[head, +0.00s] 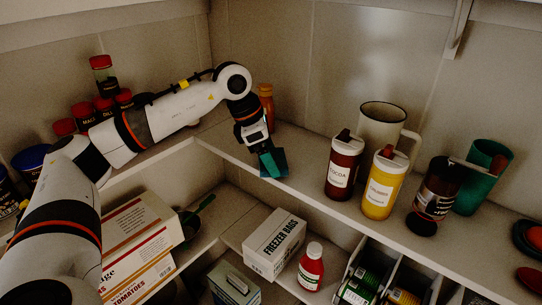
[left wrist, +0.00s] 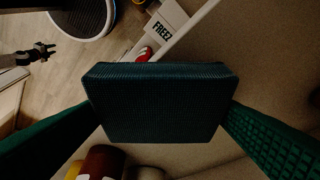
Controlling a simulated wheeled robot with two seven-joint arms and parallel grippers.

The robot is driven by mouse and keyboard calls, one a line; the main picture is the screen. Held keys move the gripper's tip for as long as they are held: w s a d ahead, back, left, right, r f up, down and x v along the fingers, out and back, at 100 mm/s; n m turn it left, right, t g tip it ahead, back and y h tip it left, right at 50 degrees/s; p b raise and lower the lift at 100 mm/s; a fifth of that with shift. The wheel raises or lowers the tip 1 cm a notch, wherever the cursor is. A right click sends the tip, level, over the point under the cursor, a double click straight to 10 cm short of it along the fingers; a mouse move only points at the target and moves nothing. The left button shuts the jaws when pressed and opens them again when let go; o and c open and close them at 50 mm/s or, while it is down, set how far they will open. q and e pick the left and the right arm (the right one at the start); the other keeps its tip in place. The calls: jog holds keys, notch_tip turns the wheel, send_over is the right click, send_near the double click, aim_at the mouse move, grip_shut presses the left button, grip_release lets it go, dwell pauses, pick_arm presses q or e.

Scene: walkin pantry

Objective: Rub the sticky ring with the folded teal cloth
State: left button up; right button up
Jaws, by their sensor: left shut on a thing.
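My left gripper (head: 266,150) is shut on the folded teal cloth (head: 273,163), above the rear shelf near the corner. The cloth fills the middle of the left wrist view (left wrist: 158,102), between the green fingers. In the head view I cannot tell whether it touches the shelf. A dark round patch (head: 422,224) lies at the foot of a dark labelled jar (head: 437,190), well right of the cloth. It may be the sticky ring, partly hidden by the jar. A dark gripper-like part (left wrist: 38,52) at the left of the wrist view may be my right gripper; its jaws are unclear.
A cocoa jar (head: 343,168), a yellow jar (head: 382,185) and a pale mug (head: 388,123) stand between the cloth and the dark jar. A green cup (head: 484,178) is right of it. An orange bottle (head: 266,100) stands behind my gripper.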

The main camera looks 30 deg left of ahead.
pick_arm(q)
jog(key=r, duration=0.1)
jog(key=w+r+p, duration=0.1)
jog(key=r, duration=0.1)
jog(key=shift+w+d, duration=0.1)
jog(key=shift+r+p, duration=0.3)
jog(key=shift+p, duration=0.2)
jog(key=shift+s+r+p, duration=0.15)
jog(key=shift+r+p, duration=0.2)
jog(key=shift+r, duration=0.3)
jog(key=shift+s+r+p, duration=0.15)
jog(key=shift+r+p, duration=0.2)
jog(key=shift+r, duration=0.25)
jog(key=shift+w+r, duration=0.1)
jog(key=shift+r, duration=0.15)
pick_arm(e)
jog(key=r, duration=0.2)
jog(key=w+r, duration=0.1)
jog(key=r, duration=0.1)
jog(key=shift+w+d, duration=0.1)
jog(key=shift+d, duration=0.15)
pick_arm(q)
jog(key=shift+w, duration=0.1)
